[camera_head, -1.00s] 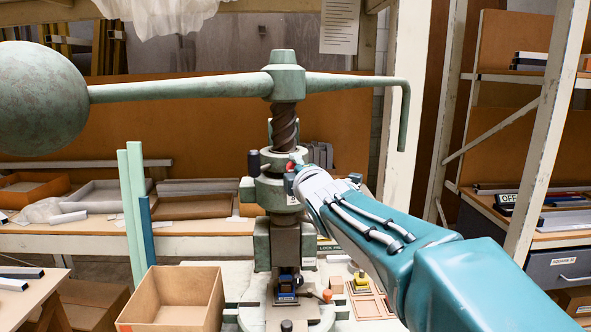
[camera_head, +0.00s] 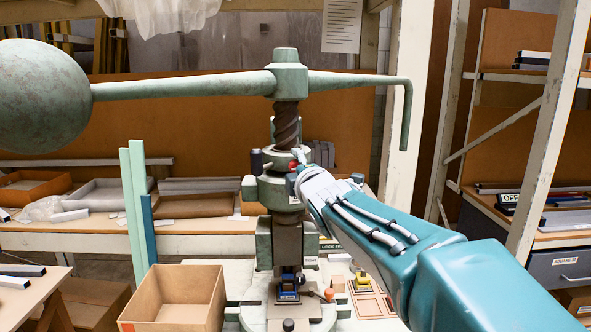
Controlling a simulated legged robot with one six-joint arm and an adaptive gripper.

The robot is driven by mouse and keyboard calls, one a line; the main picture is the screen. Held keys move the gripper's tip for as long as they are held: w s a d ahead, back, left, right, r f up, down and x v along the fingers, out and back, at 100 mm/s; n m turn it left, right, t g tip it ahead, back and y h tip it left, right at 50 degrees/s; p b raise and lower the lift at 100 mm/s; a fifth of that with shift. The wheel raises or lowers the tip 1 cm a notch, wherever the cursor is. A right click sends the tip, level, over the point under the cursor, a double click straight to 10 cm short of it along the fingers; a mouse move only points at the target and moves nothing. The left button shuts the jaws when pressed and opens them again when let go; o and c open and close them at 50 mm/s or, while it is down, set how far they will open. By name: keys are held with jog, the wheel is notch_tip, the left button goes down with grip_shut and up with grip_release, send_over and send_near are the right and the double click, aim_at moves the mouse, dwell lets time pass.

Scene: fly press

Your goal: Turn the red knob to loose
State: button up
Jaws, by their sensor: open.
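The red knob (camera_head: 293,164) shows as a small red spot on the collar of the green fly press (camera_head: 286,82), just below its screw. My gripper (camera_head: 297,174) is at the end of my teal arm, which reaches in from the lower right. Its tip is right beside the knob and partly covers it. The fingers are small and mostly hidden behind the wrist. They look open around or beside the knob; I cannot tell whether they touch it.
The press's long handle spans the top, with a heavy ball (camera_head: 42,94) at left and a bent end at right. A cardboard box (camera_head: 173,300) stands front left. Two upright green guides (camera_head: 133,205) stand behind it. A small yellow-topped block (camera_head: 362,281) lies right of the press base.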

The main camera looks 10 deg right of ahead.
jog(key=s, duration=1.1)
jog(key=shift+s+d, duration=0.3)
jog(key=shift+f, duration=0.1)
jog(key=s+f+m+g+h, duration=0.1)
jog(key=s+f+m+g, duration=1.1)
jog(key=s+f+m, duration=0.7)
notch_tip(320, 180, down, 4)
jog(key=shift+s+a+r, duration=0.2)
jog(key=shift+s+a, duration=0.15)
jog(key=shift+s, duration=0.85)
